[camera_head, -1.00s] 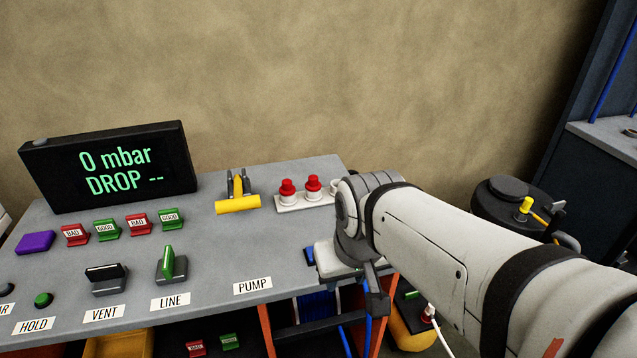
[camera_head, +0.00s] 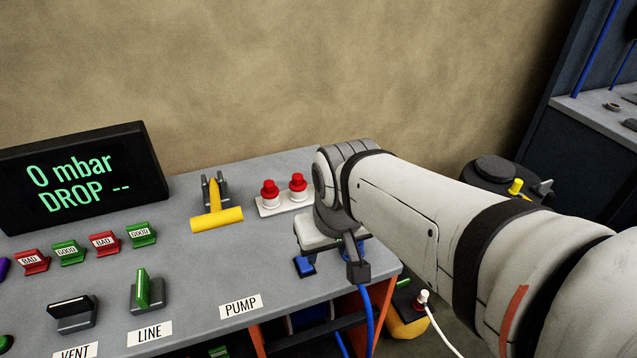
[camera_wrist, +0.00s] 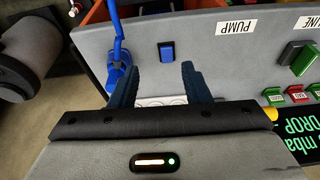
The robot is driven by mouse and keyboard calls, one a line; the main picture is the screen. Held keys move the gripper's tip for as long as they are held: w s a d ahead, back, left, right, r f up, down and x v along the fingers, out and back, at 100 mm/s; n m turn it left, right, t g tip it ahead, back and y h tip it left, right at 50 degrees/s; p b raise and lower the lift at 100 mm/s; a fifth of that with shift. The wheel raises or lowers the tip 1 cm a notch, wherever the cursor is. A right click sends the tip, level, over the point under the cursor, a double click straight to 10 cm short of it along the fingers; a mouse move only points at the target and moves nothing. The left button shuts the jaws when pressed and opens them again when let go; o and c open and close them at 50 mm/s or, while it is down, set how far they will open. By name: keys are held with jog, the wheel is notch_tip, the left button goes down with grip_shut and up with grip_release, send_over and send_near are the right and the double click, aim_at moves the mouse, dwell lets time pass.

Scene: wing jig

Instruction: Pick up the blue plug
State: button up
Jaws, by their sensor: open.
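The blue plug (camera_wrist: 120,78) lies on the grey bench top near its edge, with a blue cable running from it over the edge. In the wrist view it is just left of my gripper (camera_wrist: 162,67), outside the left finger, which partly covers it. My gripper is open, with nothing seen held between its two dark fingers.
A blue rocker switch (camera_head: 304,265) sits on the bench close to my gripper, near the PUMP label (camera_head: 240,305). Two red knobs on a white base (camera_head: 258,208) and a yellow-handled lever (camera_head: 217,218) stand behind. A white cable (camera_head: 440,330) hangs right of the bench.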

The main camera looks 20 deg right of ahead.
jog(key=shift+o, duration=0.6)
jog(key=shift+w+d+m, duration=0.3)
jog(key=shift+w, duration=0.05)
jog(key=shift+o, duration=0.4)
jog(key=w+d+f+m+g+b, duration=0.1)
jog(key=w+d+m, duration=0.2)
jog(key=w+m, duration=0.2)
jog(key=shift+w, duration=0.4)
jog(key=w+d+f+m, duration=0.1)
jog(key=w+d+m, duration=0.1)
jog(key=w+d+f+m+g, duration=0.1)
jog(key=d+m, duration=0.1)
jog(key=d, duration=0.1)
jog(key=w+d+f+m+g+b, duration=0.1)
jog(key=w+d+m, duration=0.1)
jog(key=shift+w+d+f+m, duration=0.15)
jog(key=shift+w+m, duration=0.2)
jog(key=shift+m, duration=0.05)
notch_tip(320, 180, down, 8)
jog(key=shift+d+r+p, duration=0.1)
jog(key=shift+r+p, duration=0.1)
jog(key=shift+p, duration=0.15)
jog(key=shift+c, duration=0.2)
jog(key=c, duration=1)
